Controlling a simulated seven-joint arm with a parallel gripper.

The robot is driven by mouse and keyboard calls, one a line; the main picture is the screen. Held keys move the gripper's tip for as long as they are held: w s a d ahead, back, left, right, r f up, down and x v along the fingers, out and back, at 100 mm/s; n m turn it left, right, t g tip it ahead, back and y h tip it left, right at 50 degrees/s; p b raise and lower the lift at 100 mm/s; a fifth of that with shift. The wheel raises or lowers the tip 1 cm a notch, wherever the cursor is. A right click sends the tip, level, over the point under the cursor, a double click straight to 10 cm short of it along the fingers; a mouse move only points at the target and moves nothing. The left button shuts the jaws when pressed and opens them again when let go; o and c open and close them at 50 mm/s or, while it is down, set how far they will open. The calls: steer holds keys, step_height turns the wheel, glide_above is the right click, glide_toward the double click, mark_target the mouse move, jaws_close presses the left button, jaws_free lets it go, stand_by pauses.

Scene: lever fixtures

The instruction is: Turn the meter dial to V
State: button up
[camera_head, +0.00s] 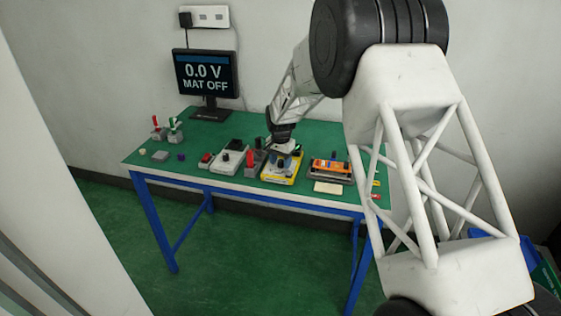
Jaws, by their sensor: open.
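A yellow-edged device (281,180), which looks like the meter, lies on the green table right of centre. My gripper (284,152) is directly over it, pointing down, and is open. The gripper covers the upper part of the device, so I cannot see the dial's setting or whether the fingers touch it. A monitor (205,74) at the back left of the table reads "0.0 V" and "MAT OFF".
Left of the yellow device stand a red lever fixture (252,160) and a grey box with a black knob (229,158). An orange-topped unit (331,168) stands to the right, with a cream pad (328,187) in front. Red and green levers (175,128) stand far left.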

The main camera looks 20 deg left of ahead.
mark_target(281, 161)
steer(key=shift+r, duration=0.1)
steer(key=shift+r, duration=3.85)
steer(key=shift+d+r, duration=0.15)
steer(key=s+d+r+n+t, duration=0.1)
steer(key=s+d+r, duration=0.85)
steer(key=d, duration=0.35)
steer(key=s+d+r, duration=0.8)
steer(key=s+d, duration=0.3)
steer(key=d, duration=0.2)
steer(key=s+d, duration=0.5)
steer(key=s, duration=0.5)
steer(key=s+d+f+n+t, duration=0.1)
steer(key=s+d, duration=0.4)
steer(key=s, duration=0.6)
steer(key=s+d+f+n, duration=0.1)
steer(key=s+d, duration=0.4)
steer(key=s, duration=0.6)
steer(key=shift+s+d+t, duration=0.2)
steer(key=shift+d+t, duration=0.1)
